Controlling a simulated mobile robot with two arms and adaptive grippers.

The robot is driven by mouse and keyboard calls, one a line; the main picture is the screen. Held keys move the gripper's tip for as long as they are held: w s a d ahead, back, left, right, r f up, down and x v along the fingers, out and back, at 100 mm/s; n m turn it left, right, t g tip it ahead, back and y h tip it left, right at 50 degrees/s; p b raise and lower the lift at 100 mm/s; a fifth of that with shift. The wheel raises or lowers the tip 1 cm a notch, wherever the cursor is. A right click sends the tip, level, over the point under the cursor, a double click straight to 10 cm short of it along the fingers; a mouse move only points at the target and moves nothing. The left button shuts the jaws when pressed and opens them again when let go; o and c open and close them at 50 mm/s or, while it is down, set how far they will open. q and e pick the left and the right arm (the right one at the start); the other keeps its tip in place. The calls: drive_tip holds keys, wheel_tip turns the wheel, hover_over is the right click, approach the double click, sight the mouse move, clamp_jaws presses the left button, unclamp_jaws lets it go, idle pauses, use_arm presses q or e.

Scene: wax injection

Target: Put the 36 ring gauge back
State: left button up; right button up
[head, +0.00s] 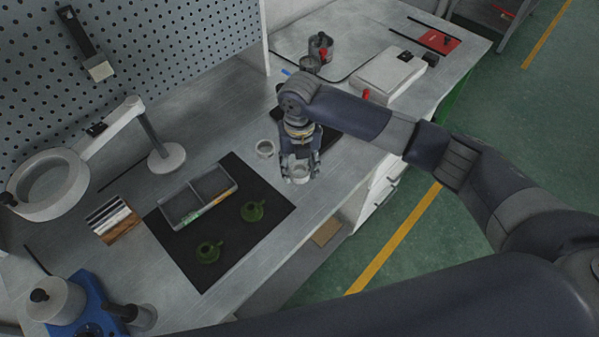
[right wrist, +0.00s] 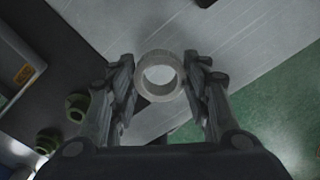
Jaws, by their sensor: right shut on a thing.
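My right gripper (head: 300,174) is over the front part of the bench, to the right of the black mat. It is shut on a pale grey ring gauge (head: 299,171). In the right wrist view the ring (right wrist: 159,54) sits between the two fingertips (right wrist: 160,76), with its hole facing the camera. I cannot read a size on either ring. My left gripper is not in view.
The black mat (head: 172,243) bears a divided grey tray (head: 203,211) and two green parts (head: 252,211) (head: 208,251). A white lamp stand (head: 167,157) is behind it. The bench's front edge is close to the gripper.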

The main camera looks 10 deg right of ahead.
wheel_tip(320, 180, down, 3)
drive_tip(key=shift+s+p, duration=0.1)
drive_tip(key=shift+p, duration=0.35)
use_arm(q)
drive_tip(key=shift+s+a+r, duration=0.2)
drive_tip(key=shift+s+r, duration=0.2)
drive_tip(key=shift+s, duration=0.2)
use_arm(e)
drive_tip(key=shift+f, duration=0.2)
drive_tip(key=shift+f, duration=0.1)
drive_tip(key=o, duration=1.2)
use_arm(q)
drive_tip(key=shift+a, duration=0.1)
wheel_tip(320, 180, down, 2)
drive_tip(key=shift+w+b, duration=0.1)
drive_tip(key=shift+b, duration=0.95)
use_arm(e)
wheel_tip(320, 180, up, 12)
drive_tip(key=shift+r, duration=0.15)
